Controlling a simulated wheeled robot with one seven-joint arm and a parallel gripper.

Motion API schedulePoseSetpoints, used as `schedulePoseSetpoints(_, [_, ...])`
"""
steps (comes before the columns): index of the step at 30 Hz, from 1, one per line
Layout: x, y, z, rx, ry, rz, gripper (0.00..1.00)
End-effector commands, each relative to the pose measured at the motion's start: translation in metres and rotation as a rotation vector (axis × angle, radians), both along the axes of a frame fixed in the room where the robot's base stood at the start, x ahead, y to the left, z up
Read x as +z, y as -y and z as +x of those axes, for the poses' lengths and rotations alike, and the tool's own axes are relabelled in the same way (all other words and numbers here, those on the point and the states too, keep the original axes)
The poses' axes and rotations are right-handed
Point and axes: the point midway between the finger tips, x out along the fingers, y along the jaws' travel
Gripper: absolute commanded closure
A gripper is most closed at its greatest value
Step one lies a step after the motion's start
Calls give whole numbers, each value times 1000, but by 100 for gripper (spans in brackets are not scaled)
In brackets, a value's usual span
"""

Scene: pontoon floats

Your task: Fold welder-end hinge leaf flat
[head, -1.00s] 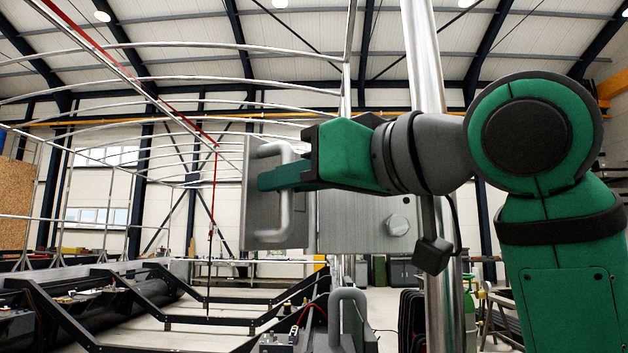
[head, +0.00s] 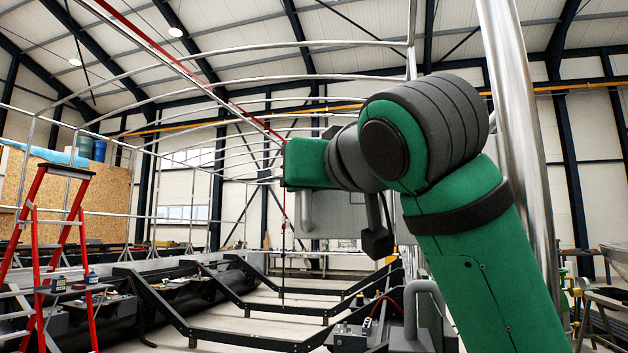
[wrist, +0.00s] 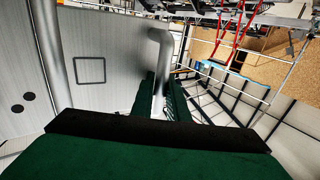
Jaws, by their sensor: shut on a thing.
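A grey metal leaf (head: 345,222) hangs behind my arm in the head view, with a bent tubular handle (head: 306,215) at its left. In the wrist view a broad grey panel (wrist: 105,75) fills the left side, with a square outline and dark round spots. The handle (wrist: 160,40) stands out beside it. My gripper (wrist: 163,82) is shut on the handle, with its green fingers on either side of the bar. In the head view my green hand hides the fingertips and the handle's upper part. I cannot tell the leaf's exact angle.
A thick steel post (head: 520,130) rises right behind my arm. Another grey tubular handle (head: 424,300) stands low in front. Black pontoon frames (head: 225,335) spread over the floor. A red stepladder (head: 55,240) stands at the left.

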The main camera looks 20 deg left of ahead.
Motion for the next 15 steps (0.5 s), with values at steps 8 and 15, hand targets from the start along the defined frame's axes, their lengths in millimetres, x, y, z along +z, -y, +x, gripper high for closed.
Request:
schedulePoseSetpoints(8, [0,-7,12,-1,0,-1,100])
schedulePoseSetpoints(15, [0,-7,15,-2,1,-2,100])
